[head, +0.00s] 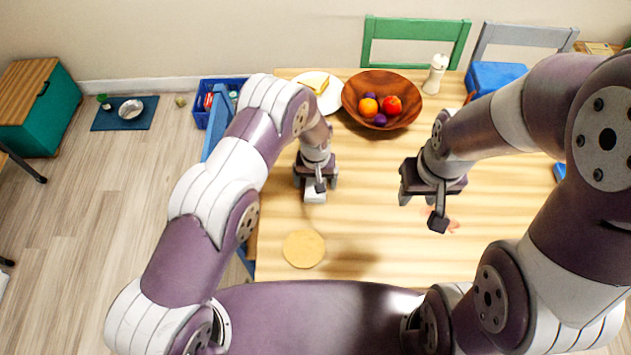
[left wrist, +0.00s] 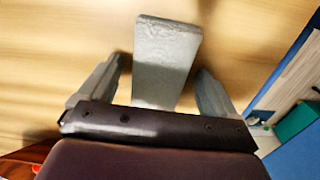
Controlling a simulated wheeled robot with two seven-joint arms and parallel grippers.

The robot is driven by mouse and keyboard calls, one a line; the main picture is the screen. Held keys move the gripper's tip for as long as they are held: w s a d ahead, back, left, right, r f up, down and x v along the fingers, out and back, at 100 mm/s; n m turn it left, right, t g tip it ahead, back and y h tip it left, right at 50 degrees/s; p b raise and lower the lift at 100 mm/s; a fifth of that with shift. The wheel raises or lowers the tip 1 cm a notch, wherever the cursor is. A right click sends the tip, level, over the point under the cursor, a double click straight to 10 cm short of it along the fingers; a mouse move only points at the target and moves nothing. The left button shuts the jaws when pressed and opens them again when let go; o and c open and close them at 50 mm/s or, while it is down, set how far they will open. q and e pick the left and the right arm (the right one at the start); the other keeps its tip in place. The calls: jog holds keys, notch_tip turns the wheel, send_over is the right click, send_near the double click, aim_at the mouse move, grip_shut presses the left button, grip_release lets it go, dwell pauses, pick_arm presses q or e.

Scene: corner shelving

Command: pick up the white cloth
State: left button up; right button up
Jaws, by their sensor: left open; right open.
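The white cloth (head: 315,196) looks like a pale folded rectangle and lies on the wooden table, partly hidden under my left gripper (head: 316,182). In the left wrist view the cloth (left wrist: 166,58) reaches in between the two fingers of the left gripper (left wrist: 155,88), with a gap on each side. The left gripper is open and its fingers are not closed on the cloth. My right gripper (head: 421,209) is open and empty above the table, to the right of the cloth.
A wooden bowl of fruit (head: 358,88), a plate with a sandwich (head: 328,101) and a white shaker (head: 435,74) stand at the table's back. A round tan disc (head: 304,248) lies in front of the cloth. A small pinkish item (head: 453,224) lies by my right gripper.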

pick_arm(q)
jog(key=shift+d, duration=0.1)
jog(key=c, duration=1.1)
jog(key=shift+o, duration=0.2)
jog(key=shift+r, duration=0.6)
notch_tip(320, 180, up, 3)
jog(key=shift+w+d+b, duration=0.1)
jog(key=shift+b, duration=0.65)
jog(key=w+d+r+b, duration=0.1)
jog(key=d, duration=0.1)
jog(key=w+d+r, duration=0.1)
jog(key=d, duration=0.2)
jog(key=w+d+r+b, duration=0.1)
jog(key=d+r, duration=0.1)
jog(key=shift+d+r+b, duration=0.1)
jog(key=shift+d+b, duration=0.05)
jog(key=shift+b, duration=0.15)
jog(key=shift+c, duration=0.7)
jog(key=d+r+p, duration=0.1)
jog(key=p, duration=0.1)
jog(key=w+d+r+p, duration=0.1)
jog(key=d+p, duration=0.1)
jog(key=shift+w+d+r, duration=0.1)
jog(key=shift+w+r, duration=0.05)
jog(key=shift+r, duration=0.25)
